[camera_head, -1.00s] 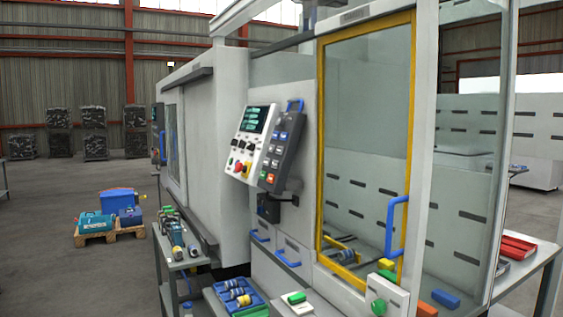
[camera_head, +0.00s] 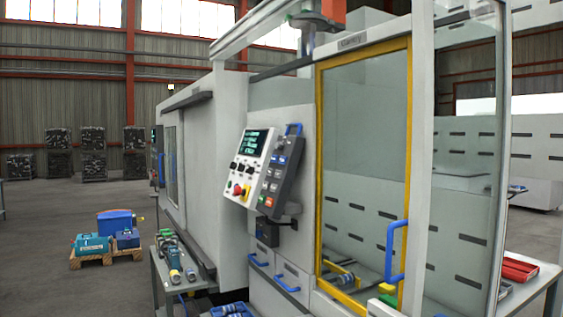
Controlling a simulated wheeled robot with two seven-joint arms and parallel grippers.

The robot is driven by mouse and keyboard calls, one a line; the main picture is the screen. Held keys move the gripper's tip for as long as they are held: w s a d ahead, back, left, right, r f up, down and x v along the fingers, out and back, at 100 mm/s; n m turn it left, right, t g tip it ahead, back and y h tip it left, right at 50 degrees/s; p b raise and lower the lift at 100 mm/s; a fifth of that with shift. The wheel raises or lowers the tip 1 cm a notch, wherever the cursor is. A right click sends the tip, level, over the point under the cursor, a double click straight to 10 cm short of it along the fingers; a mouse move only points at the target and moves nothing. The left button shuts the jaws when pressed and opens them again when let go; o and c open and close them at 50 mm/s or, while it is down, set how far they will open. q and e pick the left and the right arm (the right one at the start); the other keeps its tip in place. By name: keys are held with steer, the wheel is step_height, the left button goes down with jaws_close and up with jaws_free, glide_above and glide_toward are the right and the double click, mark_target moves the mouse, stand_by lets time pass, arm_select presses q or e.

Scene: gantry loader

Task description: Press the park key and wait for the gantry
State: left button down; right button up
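The control panel (camera_head: 248,165) is on the machine's front, left of the yellow-framed door. It has a dark screen with green text, a red button, and other knobs. A dark grey key pendant (camera_head: 280,176) with a blue handle hangs at its right, with blue, white and orange-red keys. I cannot read which one is the park key. The gantry shows as a grey and orange unit (camera_head: 318,20) at the top, above the machine, cut off by the frame's upper edge. Neither of my grippers is in view.
The glazed door (camera_head: 363,150) with a blue handle (camera_head: 396,252) appears closed. A narrow bench with tools (camera_head: 172,257) stands at the left front. A red tray (camera_head: 517,269) is on a table at right. A pallet (camera_head: 92,257) with blue and teal items stands on open floor.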

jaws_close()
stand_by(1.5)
